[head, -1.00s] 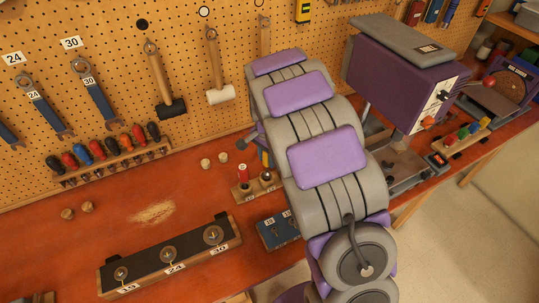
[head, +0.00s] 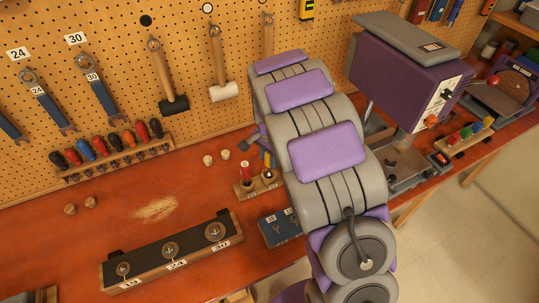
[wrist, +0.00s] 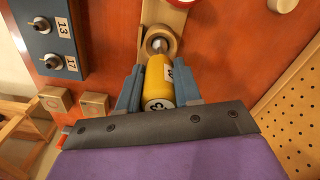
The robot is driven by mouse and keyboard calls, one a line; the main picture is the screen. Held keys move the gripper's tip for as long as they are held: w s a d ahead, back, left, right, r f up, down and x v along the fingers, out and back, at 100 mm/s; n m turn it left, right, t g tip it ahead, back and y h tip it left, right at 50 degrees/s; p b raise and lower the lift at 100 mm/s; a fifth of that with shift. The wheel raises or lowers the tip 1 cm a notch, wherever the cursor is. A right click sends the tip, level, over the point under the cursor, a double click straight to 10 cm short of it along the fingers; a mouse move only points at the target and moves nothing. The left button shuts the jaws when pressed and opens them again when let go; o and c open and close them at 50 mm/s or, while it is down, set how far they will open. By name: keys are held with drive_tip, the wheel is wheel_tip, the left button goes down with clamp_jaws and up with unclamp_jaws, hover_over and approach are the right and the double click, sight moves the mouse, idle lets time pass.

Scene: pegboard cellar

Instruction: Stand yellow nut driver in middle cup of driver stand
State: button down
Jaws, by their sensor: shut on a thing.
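The yellow nut driver (wrist: 159,80) is between the two blue-grey fingers of my gripper (wrist: 158,90) in the wrist view. Its numbered end faces the camera, and its metal shaft points away toward a round wooden cup of the driver stand (wrist: 163,15). The shaft tip overlaps the cup opening; I cannot tell how deep it is. In the head view the driver stand (head: 243,189) is left of my arm, with a red-handled driver (head: 245,170) upright in its left cup. My arm hides the stand's right part and most of the gripper.
A blue block with numbered sockets (head: 275,231) stands in front of the stand; it also shows in the wrist view (wrist: 45,42). A long tray labelled 19, 24, 30 (head: 175,262) lies front left. Small wooden blocks (wrist: 94,104) lie near the gripper. The pegboard (wrist: 300,100) rises close on the right.

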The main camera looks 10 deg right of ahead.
drive_tip(key=shift+f, duration=0.8)
drive_tip(key=c, duration=0.7)
unclamp_jaws()
drive_tip(key=shift+r+p, duration=2)
drive_tip(key=shift+r, duration=3)
